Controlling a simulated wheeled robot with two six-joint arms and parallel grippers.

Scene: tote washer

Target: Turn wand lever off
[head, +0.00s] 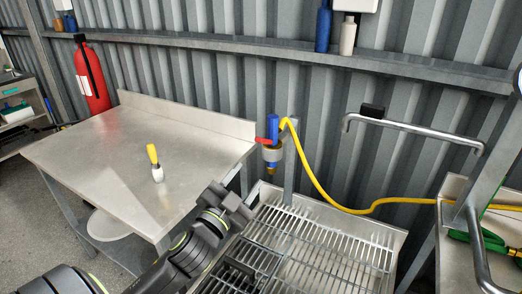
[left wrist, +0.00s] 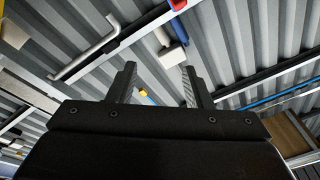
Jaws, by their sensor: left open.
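The wand (head: 273,127) hangs upright by the wash rack, with a blue body and a grey and yellow lower part. Its red lever (head: 264,141) sticks out to the left. A yellow hose (head: 325,193) runs from its top to the right. My left gripper (head: 231,202) is below and left of the wand, apart from it, and empty. In the left wrist view its two fingers (left wrist: 158,86) stand apart. A small yellow and blue thing (left wrist: 146,95) shows between them, too small to identify surely. My right gripper is out of view.
A steel table (head: 100,140) on the left holds a yellow-handled brush (head: 154,163). The slatted rack (head: 315,232) lies below the wand, with a post (head: 290,165) behind it. A bent metal rail (head: 420,130) stands right. A red extinguisher (head: 91,78) hangs at the wall.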

